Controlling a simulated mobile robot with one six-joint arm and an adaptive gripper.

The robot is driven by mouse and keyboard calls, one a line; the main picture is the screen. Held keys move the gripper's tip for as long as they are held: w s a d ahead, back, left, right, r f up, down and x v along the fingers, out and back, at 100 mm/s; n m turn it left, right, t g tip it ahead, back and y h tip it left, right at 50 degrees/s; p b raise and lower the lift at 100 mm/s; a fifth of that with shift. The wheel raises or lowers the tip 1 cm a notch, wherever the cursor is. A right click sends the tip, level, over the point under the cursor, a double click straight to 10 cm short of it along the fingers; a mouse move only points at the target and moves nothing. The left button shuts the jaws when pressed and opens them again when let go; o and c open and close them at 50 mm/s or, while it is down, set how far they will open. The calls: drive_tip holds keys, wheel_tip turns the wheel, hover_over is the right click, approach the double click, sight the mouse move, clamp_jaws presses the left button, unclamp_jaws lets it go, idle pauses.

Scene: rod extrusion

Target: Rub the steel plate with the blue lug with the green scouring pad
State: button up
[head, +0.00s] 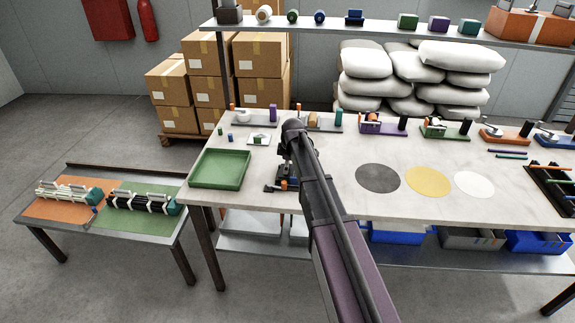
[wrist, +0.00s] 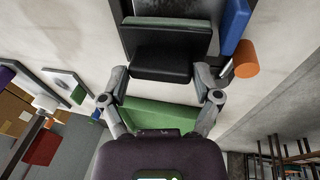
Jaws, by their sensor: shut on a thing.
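My gripper (wrist: 160,92) is shut on a black block (wrist: 165,72). A dull grey-green layer (wrist: 172,36) lies along the block's far side; the block seems to be the scouring pad, though its green is hard to confirm. It is over or against a dark fixture with a blue lug (wrist: 235,25) and an orange cylinder (wrist: 245,58) beside it.
A green tray (head: 220,182) stands left of the fixture on the pale table (head: 335,205). Grey, yellow (head: 428,181) and white discs lie to the right. Fixtures with coloured blocks (head: 383,124) line the back, and a black rack (head: 553,185) stands at the right.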

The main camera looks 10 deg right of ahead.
sight(294, 174)
drive_tip(key=shift+w, duration=0.1)
drive_tip(key=shift+s+d, duration=0.3)
drive_tip(key=shift+d, duration=0.6)
drive_tip(key=shift+s+d, duration=0.25)
drive_tip(key=shift+d, duration=0.6)
drive_tip(key=shift+s+d+f, duration=0.1)
drive_tip(key=shift+s+d, duration=0.2)
drive_tip(key=shift+d, duration=0.65)
drive_tip(key=shift+s+d, duration=0.3)
drive_tip(key=shift+d, duration=0.6)
wheel_tip(294, 174, up, 6)
drive_tip(key=p, duration=0.6)
